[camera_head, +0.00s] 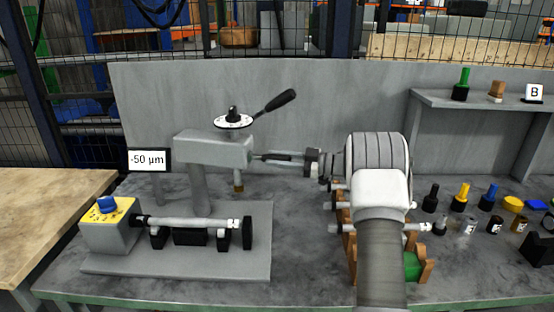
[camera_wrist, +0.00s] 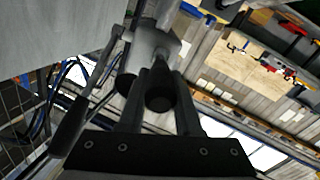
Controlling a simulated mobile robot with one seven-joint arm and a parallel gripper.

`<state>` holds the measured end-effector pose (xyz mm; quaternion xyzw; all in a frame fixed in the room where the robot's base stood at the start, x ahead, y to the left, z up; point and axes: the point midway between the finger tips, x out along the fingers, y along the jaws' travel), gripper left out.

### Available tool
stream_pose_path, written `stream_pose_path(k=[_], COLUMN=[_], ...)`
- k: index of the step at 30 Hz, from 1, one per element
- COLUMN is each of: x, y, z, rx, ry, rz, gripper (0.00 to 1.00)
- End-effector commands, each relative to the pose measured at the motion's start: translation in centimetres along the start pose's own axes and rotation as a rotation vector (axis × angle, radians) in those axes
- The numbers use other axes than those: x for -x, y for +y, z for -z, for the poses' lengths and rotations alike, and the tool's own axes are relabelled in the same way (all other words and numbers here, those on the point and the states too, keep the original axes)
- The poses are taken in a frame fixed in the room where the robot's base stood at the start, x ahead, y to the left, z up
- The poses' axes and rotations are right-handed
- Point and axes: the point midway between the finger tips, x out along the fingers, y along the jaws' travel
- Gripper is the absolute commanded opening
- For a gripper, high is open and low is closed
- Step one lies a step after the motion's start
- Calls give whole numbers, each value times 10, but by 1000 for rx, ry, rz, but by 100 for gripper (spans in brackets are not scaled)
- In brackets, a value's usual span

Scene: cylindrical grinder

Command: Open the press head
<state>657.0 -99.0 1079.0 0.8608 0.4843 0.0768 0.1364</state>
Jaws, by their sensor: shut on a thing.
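The press head (camera_head: 212,148) is a grey block on a post, with a white dial (camera_head: 233,121) and a black-handled lever (camera_head: 274,102) on top. My gripper (camera_head: 258,157) reaches in from the right at the press head's right end. In the wrist view, my gripper (camera_wrist: 160,78) is shut on a black knob (camera_wrist: 160,97) that joins the grey press head (camera_wrist: 150,48). The lever (camera_wrist: 70,125) passes to the left of the fingers there. In the head view the knob is hidden by the fingers.
A grey base plate (camera_head: 185,261) holds a shaft (camera_head: 190,223) on supports and a yellow-topped box (camera_head: 107,218) with a blue knob. A display (camera_head: 149,160) reads -50 µm. A wooden rack (camera_head: 425,270) stands behind my arm; small bottles (camera_head: 461,197) stand at right. A panel backs the table.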

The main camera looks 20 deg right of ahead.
Motion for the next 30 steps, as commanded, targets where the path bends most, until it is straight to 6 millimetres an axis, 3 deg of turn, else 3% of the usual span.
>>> stream_pose_path(k=[2,3,8,16,20,30], x=[-2,-2,-2,1,12,90], y=[1,1,0,0,1,1], z=[3,3,2,1,0,0], rx=[3,3,2,0,0,1], ry=[7,7,5,2,0,1], rz=[-1,-1,0,-1,-3,-3], gripper=[0,35,63,63,63,63])
